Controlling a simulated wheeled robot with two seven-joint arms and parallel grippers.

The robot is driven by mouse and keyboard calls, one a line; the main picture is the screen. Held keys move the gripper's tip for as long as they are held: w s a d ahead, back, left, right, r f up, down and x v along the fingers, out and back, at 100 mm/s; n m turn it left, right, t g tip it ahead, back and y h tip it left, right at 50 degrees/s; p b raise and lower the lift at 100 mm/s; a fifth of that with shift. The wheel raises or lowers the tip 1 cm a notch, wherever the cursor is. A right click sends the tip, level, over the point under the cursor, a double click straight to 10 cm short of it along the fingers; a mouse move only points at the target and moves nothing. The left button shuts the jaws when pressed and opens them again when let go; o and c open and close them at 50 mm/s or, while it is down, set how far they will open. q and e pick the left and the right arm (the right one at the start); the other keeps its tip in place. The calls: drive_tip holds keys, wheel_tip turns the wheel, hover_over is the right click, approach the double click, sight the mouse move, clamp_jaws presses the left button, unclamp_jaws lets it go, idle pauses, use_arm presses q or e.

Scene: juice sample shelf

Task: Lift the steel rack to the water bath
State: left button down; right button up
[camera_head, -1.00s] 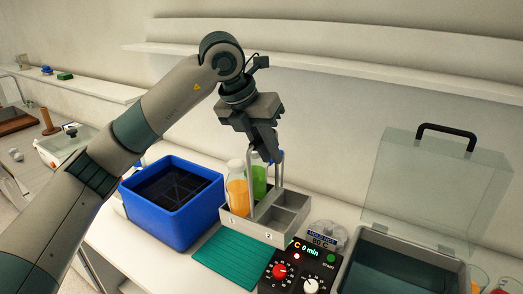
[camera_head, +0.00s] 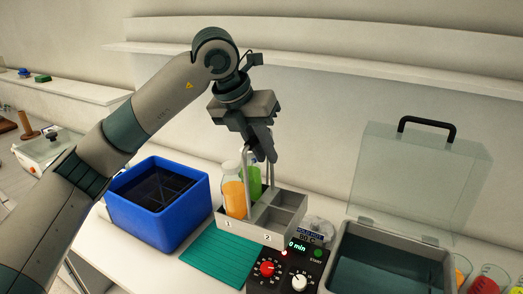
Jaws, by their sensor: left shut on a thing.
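The steel rack (camera_head: 245,235) is a grey divided carrier with a tall handle, behind the teal mat. A bottle of orange liquid (camera_head: 235,197) and one of green (camera_head: 252,178) stand upright in its left-hand compartments; the right-hand ones look empty. My left gripper (camera_head: 264,153) is shut on the top of the rack's handle, fingers pointing down. Whether the rack's base touches the bench is unclear. The water bath (camera_head: 357,243) is a grey tank at the lower right. Its clear lid (camera_head: 420,180) with a black handle stands open. My right gripper is not in view.
A blue crate (camera_head: 150,222) with dark dividers stands left of the rack. A teal mat (camera_head: 217,258) lies in front. A control box (camera_head: 283,271) with two knobs, reading 0 min, sits between mat and bath. Beakers (camera_head: 484,283) stand at the far right.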

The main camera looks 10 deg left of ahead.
use_arm(q)
drive_tip(key=s+d+b, duration=0.2)
drive_tip(key=s+d, duration=0.1)
drive_tip(key=d, duration=0.6)
drive_tip(key=shift+d, duration=0.3)
idle(0.6)
drive_tip(key=shift+s+d+b, duration=0.1)
drive_tip(key=shift+s+b, duration=0.05)
drive_tip(key=shift+b, duration=0.15)
drive_tip(key=s+d+b, duration=0.3)
drive_tip(key=d, duration=0.5)
drive_tip(key=shift+s, duration=0.3)
idle(0.7)
drive_tip(key=shift+d+r, duration=0.1)
drive_tip(key=shift+d, duration=0.1)
idle(0.4)
